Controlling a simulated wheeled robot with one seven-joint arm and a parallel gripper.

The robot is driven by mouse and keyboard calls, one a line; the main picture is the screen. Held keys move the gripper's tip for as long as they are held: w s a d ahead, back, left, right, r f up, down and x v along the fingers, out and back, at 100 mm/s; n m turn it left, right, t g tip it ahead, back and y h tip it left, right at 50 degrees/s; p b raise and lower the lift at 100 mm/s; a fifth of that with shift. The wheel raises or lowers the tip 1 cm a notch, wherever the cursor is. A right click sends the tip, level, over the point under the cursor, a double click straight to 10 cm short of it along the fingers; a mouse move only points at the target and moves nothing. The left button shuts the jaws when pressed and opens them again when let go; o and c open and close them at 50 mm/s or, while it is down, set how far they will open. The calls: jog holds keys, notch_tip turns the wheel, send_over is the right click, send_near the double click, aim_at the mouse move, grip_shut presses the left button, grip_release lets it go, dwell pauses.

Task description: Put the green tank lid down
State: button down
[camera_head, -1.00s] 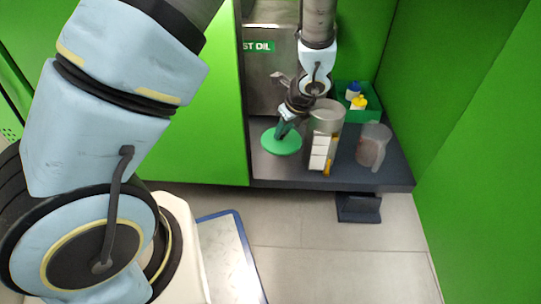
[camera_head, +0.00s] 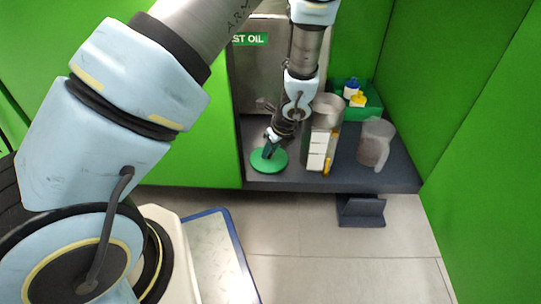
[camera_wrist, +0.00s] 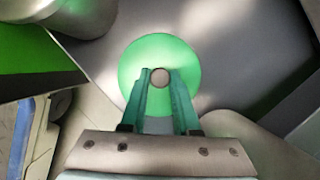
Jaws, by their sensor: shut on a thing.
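The green tank lid (camera_head: 262,165) is a round disc near the front left of the dark grey shelf (camera_head: 290,180). In the wrist view the lid (camera_wrist: 178,52) is below my gripper, with a round grey knob (camera_wrist: 160,77) at its middle. My gripper (camera_wrist: 160,82) has teal fingers on both sides of the knob and is shut on it. In the head view my gripper (camera_head: 270,148) is just above the lid's centre. The lid lies flat and looks very near or on the shelf; I cannot tell if it touches.
Right of the lid stand a metal cylinder with a white-labelled front (camera_head: 317,150) and a clear jug (camera_head: 375,143). A green bin (camera_head: 362,108) with small bottles is behind. A steel tank marked "ST OIL" (camera_head: 250,75) stands at the back. Green walls close both sides.

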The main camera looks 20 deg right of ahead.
jog(key=shift+f, duration=0.1)
jog(key=shift+f, duration=0.15)
jog(key=c, duration=0.6)
grip_release()
jog(key=shift+c, duration=0.2)
jog(key=p+v, duration=0.6)
jog(key=v, duration=0.6)
